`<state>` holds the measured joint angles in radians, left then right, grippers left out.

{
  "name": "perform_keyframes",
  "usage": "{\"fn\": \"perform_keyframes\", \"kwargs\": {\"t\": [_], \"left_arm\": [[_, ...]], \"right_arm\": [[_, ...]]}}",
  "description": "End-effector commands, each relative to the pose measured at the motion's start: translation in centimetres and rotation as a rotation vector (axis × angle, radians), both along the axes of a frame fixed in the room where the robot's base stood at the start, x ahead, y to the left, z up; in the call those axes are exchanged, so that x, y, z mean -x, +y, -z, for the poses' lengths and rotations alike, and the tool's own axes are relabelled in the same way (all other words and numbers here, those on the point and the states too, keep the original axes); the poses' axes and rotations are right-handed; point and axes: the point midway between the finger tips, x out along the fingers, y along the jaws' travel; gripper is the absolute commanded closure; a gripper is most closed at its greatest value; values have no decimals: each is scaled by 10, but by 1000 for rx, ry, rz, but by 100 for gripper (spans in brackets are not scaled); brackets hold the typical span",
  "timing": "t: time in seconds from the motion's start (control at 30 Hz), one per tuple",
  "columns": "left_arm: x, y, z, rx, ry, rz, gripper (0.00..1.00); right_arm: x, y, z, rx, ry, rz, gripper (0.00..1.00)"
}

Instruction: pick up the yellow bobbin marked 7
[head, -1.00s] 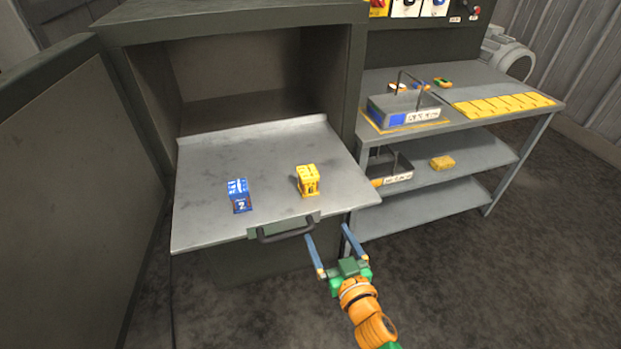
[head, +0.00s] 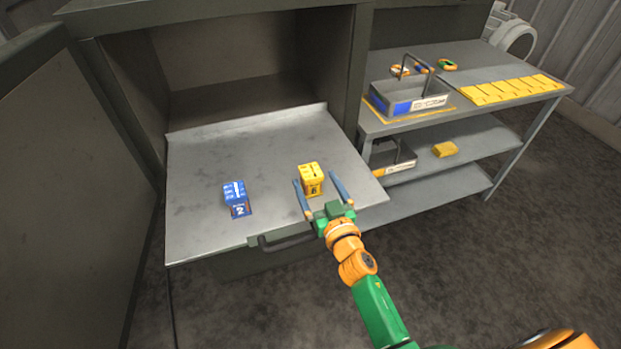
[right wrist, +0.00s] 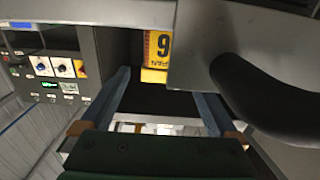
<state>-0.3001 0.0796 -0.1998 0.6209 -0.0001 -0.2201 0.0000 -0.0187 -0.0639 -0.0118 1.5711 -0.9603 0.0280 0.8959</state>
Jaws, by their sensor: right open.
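A yellow block-like bobbin (head: 311,178) stands upright on the grey fold-out tray (head: 205,155) of the cabinet. Its front label carries a digit that looks like a 6 or 9, not a 7. It also shows in the right wrist view (right wrist: 158,52), partly cut off by the tray edge. My right gripper (head: 315,178) is open and empty, its blue fingers appearing either side of the block's lower front in the head view; I cannot tell whether they touch it. A blue block (head: 235,197) marked 2 stands to the left on the tray. My left gripper is not in view.
A black handle (head: 285,240) is on the tray's front edge and looms close in the right wrist view (right wrist: 275,95). The open cabinet door (head: 70,170) stands at the left.

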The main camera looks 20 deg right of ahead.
Motion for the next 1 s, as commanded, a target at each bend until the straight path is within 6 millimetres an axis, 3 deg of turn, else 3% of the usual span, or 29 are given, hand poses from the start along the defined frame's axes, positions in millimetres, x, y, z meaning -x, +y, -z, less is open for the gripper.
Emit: {"fn": "perform_keyframes", "kwargs": {"t": [0.1, 0.3, 0.37, 0.67, 1.0], "left_arm": [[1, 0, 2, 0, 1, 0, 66], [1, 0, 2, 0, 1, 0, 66], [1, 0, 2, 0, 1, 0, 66], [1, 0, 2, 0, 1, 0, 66], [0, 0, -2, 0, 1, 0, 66]], "right_arm": [[-14, 1, 0, -1, -1, 0, 5], [-15, 1, 0, -1, 0, 0, 5], [-15, 1, 0, -1, 0, 0, 19], [-15, 1, 0, 0, 0, 0, 100], [-15, 1, -5, 1, -2, -1, 100]]}}
